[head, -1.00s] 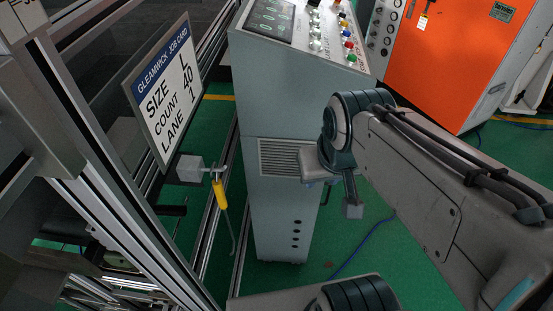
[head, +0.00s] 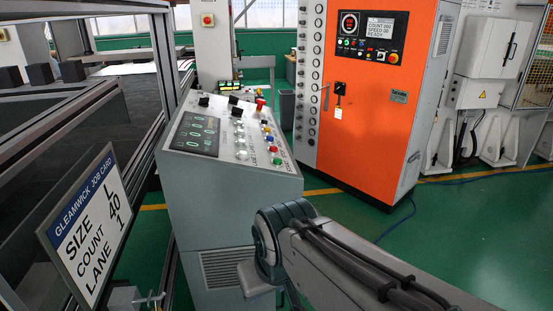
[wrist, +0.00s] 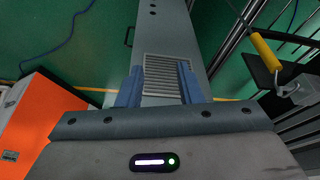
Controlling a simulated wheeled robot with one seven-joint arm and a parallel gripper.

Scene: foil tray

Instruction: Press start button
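The grey console (head: 225,215) stands in front of me with a sloped top panel. The panel carries a dark display (head: 195,133) with several readouts. Beside it are black knobs and small coloured buttons, among them a green button (head: 277,160), a blue button (head: 269,139) and red ones. Their labels are too small to read, so I cannot tell which is start. In the wrist view my gripper (wrist: 160,82) is open and empty, its two blue fingers apart in front of the console's vent (wrist: 166,75). In the head view the fingertips are out of sight, below the panel.
A job card (head: 88,225) reads size L, count 40, lane 1 on the left frame. An orange cabinet (head: 362,125) with its own button panel (head: 369,37) stands behind right. A yellow handle (wrist: 265,50) shows in the wrist view. Green floor right of the console is open.

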